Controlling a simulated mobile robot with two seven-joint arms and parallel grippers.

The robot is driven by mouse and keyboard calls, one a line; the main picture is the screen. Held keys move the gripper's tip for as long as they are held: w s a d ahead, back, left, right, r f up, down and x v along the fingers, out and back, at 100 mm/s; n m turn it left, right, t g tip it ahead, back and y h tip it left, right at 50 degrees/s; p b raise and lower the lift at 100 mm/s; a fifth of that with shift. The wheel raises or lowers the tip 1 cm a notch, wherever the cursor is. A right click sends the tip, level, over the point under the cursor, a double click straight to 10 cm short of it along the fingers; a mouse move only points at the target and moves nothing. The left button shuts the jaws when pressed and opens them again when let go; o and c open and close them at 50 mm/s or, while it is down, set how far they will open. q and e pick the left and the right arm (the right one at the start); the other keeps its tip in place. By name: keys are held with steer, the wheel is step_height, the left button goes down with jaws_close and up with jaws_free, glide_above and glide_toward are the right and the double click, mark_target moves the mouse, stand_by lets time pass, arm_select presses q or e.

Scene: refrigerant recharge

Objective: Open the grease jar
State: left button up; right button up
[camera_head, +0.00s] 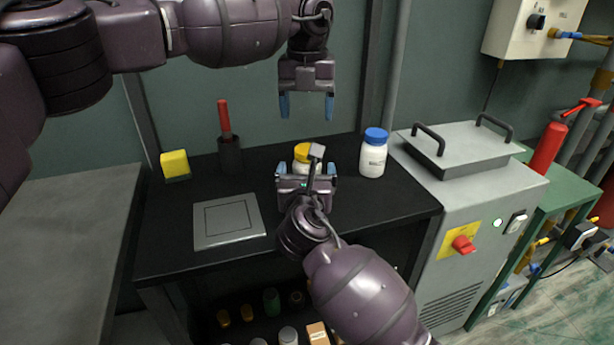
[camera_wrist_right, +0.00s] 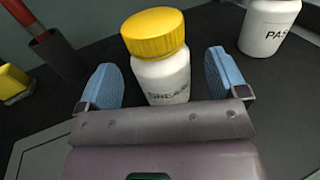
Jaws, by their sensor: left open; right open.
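The grease jar (camera_wrist_right: 163,78) is white with a yellow lid and the word GREASE on its side. It stands upright on the black table with its yellow lid (camera_wrist_right: 153,33) on. In the head view the jar (camera_head: 301,154) is partly hidden behind my right gripper. My right gripper (camera_head: 306,172) is open, and in the right wrist view its blue fingertips (camera_wrist_right: 163,75) show to the left and right of the jar. My left gripper (camera_head: 307,106) is open and empty, pointing down above the back of the table, higher than the jar.
A white jar with a blue lid (camera_head: 373,153) stands to the right. A yellow block (camera_head: 175,164), a dark holder with a red-handled tool (camera_head: 228,138) and a grey square plate (camera_head: 229,221) are on the left. A grey machine (camera_head: 478,200) adjoins the table's right side.

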steer(key=shift+w, duration=1.4)
steer(key=c, duration=1.3)
steer(key=o, duration=1.3)
arm_select(q)
steer(key=shift+r, duration=0.1)
arm_select(e)
steer(key=s+p, duration=0.1)
steer(key=s, duration=0.3)
steer(key=s+p, duration=0.2)
steer(key=s, duration=0.3)
steer(key=shift+s+a+r, duration=0.1)
steer(key=shift+s+r, duration=0.1)
steer(key=shift+s, duration=0.05)
steer(key=shift+s+f+p, duration=0.15)
steer(key=shift+s+p, duration=0.2)
steer(key=shift+s, duration=0.3)
arm_select(q)
step_height(320, 180, up, 13)
steer(key=s+t, duration=0.1)
steer(key=s, duration=0.1)
steer(key=shift+s+t, duration=0.25)
steer(key=shift+t, duration=0.05)
